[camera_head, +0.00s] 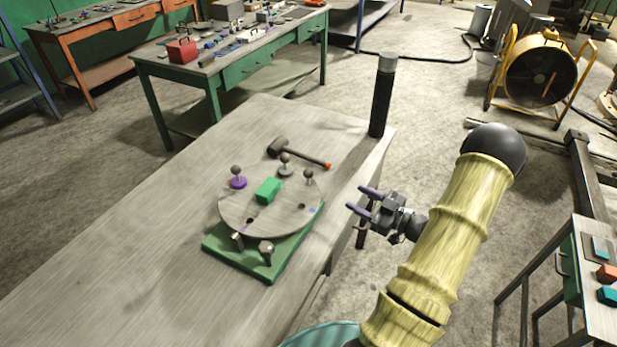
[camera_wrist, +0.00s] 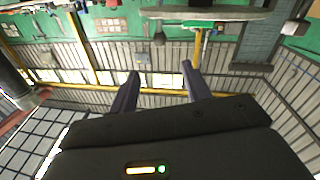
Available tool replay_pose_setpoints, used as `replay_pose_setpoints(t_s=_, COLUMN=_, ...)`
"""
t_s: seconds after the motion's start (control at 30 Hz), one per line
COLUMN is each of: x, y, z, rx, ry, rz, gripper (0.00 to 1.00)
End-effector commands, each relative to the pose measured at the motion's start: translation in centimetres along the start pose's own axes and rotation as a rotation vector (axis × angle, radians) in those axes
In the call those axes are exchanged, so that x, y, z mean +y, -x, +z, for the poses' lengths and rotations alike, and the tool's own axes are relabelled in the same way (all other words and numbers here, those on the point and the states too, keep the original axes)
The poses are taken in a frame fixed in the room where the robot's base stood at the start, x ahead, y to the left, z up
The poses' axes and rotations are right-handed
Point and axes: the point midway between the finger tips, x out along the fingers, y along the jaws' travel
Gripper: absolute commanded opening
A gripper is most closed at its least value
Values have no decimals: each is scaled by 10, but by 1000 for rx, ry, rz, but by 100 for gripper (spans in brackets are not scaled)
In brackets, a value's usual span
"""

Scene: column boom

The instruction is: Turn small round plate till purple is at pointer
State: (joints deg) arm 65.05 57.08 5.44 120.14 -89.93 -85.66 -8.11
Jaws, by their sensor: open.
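The round grey plate (camera_head: 285,214) lies flat on a green base (camera_head: 267,272) on the wooden table in the head view. A dark-knobbed peg with a purple foot (camera_head: 238,181) stands at its left edge. Two other knobbed pegs stand at its far and right edges, and a green block (camera_head: 267,190) sits near its middle. Small purple and blue marks show near its rim. Two metal posts (camera_head: 266,250) stand at the near side; I cannot tell which part is the pointer. My gripper (camera_head: 361,200) is open and empty, right of the plate and apart from it; its fingers show in the wrist view (camera_wrist: 160,70).
A black mallet (camera_head: 300,155) lies just behind the plate. A dark upright cylinder (camera_head: 382,95) stands at the table's far right corner. The table's left and near parts (camera_head: 130,240) are clear. A green workbench (camera_head: 240,72) stands behind and a yellow fan (camera_head: 541,70) at the back right.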

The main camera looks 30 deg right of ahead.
Motion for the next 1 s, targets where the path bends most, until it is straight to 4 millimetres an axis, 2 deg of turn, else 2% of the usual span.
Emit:
replay_pose_setpoints(t_s=0.27, x=1, y=-2, z=-1, rx=-3, ry=1, rz=1, gripper=48)
replay_pose_setpoints(t_s=0.47, x=0, y=-17, z=-2, rx=-2, ry=0, rz=-2, gripper=48)
replay_pose_setpoints(t_s=1.0, x=0, y=-110, z=-3, rx=-3, ry=1, rz=-2, gripper=48)
